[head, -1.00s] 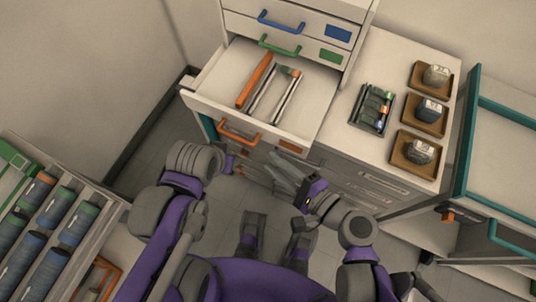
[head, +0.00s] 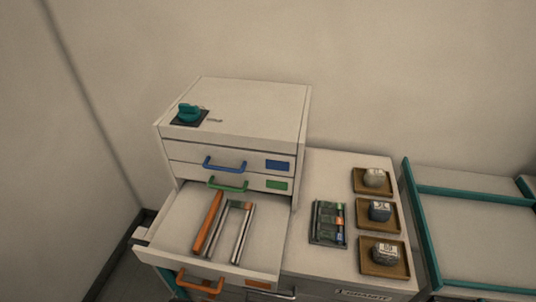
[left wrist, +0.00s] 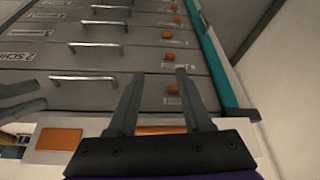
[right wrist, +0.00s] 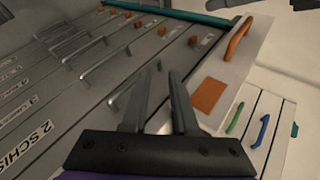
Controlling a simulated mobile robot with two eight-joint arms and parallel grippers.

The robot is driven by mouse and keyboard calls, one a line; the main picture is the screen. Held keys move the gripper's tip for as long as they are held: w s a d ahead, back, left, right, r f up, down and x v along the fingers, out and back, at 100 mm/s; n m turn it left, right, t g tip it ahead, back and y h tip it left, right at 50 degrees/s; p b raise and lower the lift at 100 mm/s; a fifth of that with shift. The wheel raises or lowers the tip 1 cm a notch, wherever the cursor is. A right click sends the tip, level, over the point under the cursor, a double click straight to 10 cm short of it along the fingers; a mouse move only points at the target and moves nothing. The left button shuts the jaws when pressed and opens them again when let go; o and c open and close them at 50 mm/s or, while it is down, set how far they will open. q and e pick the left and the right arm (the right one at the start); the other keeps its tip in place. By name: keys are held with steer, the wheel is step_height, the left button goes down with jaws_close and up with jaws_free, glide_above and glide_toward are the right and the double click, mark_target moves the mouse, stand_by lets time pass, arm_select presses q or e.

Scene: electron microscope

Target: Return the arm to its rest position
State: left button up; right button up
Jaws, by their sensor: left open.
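Neither arm shows in the head view now. My left gripper (left wrist: 158,90) is open and empty in the left wrist view, pointing at the grey drawer fronts. My right gripper (right wrist: 157,85) has its fingers apart with nothing between them in the right wrist view. It faces the grey cabinet beside the pulled-out drawer's front. Dark gripper fingers (left wrist: 22,100) also show at the left edge of the left wrist view. The arm links are out of sight.
An open white drawer (head: 172,228) with an orange handle (head: 199,284) holds an orange bar and metal rods. The grey drawers carry metal handles (left wrist: 83,78). Right of it a counter (head: 293,258) bears a dark rack (head: 327,224) and brown trays (head: 357,189) with labelled blocks.

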steer(key=d+n+g+h, duration=0.1)
steer(key=d+n+h, duration=0.6)
steer(key=d, duration=0.9)
step_height(320, 180, up, 13)
steer(key=w+h+p, duration=0.1)
steer(key=p, duration=1)
steer(key=shift+w+f+m+p, duration=0.15)
steer(key=shift+w+m+p, duration=0.15)
steer(key=shift+s, duration=0.1)
